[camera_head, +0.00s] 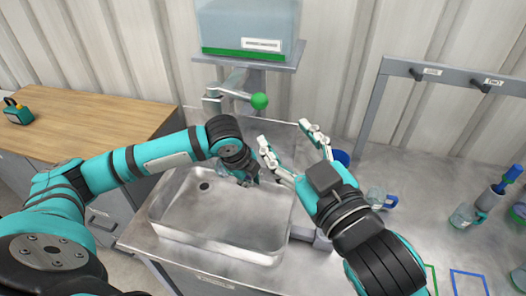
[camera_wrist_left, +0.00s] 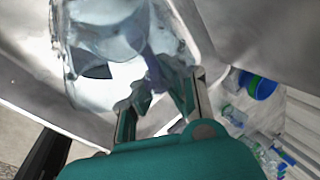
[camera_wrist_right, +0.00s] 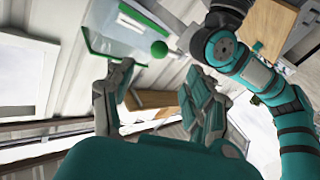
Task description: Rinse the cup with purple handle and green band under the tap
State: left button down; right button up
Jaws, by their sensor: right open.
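The clear cup (camera_wrist_left: 105,40) shows in the left wrist view, with its purple handle (camera_wrist_left: 154,72) between the fingers of my left gripper (camera_wrist_left: 160,98). My left gripper (camera_head: 246,177) is shut on the handle, over the far right part of the sink (camera_head: 220,226). In the head view the cup is mostly hidden by my arm and gripper; I cannot make out its green band. The tap (camera_head: 222,93) with its green ball knob (camera_head: 259,101) stands behind the sink. My right gripper (camera_head: 291,137) is open and empty, right of and below the knob.
A water tank (camera_head: 246,25) sits on a shelf above the tap. At right stand a blue-handled cup (camera_head: 380,197), another cup (camera_head: 466,215) and a rack frame (camera_head: 372,105) with hooks. A wooden counter (camera_head: 85,122) is at left, mostly clear.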

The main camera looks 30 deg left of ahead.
dwell(0.3)
jog(key=shift+c, duration=1.1)
jog(key=shift+s+a+r+n, duration=0.2)
jog(key=shift+s+n, duration=0.1)
jog(key=shift+n, duration=0.3)
jog(key=shift+c, duration=1.3)
jog(key=s+n, duration=0.1)
jog(key=n, duration=0.2)
jog(key=s+a+r+n, duration=0.1)
jog(key=s+n, duration=0.1)
jog(key=n, duration=0.1)
jog(key=s+a+n+g, duration=0.1)
jog(key=n, duration=0.1)
jog(key=shift+s+r+n+y, duration=0.2)
jog(key=shift+r+n+y, duration=0.1)
jog(key=shift+n, duration=0.1)
grip_shut()
jog(key=n, duration=0.4)
send_near(236, 94)
jog(key=shift+w+a+r, duration=0.1)
jog(key=shift+w+a, duration=0.2)
jog(key=shift+a, duration=0.55)
jog(key=shift+w+a+r, duration=0.1)
jog(key=shift+w+a, duration=0.2)
jog(key=shift+a, duration=0.6)
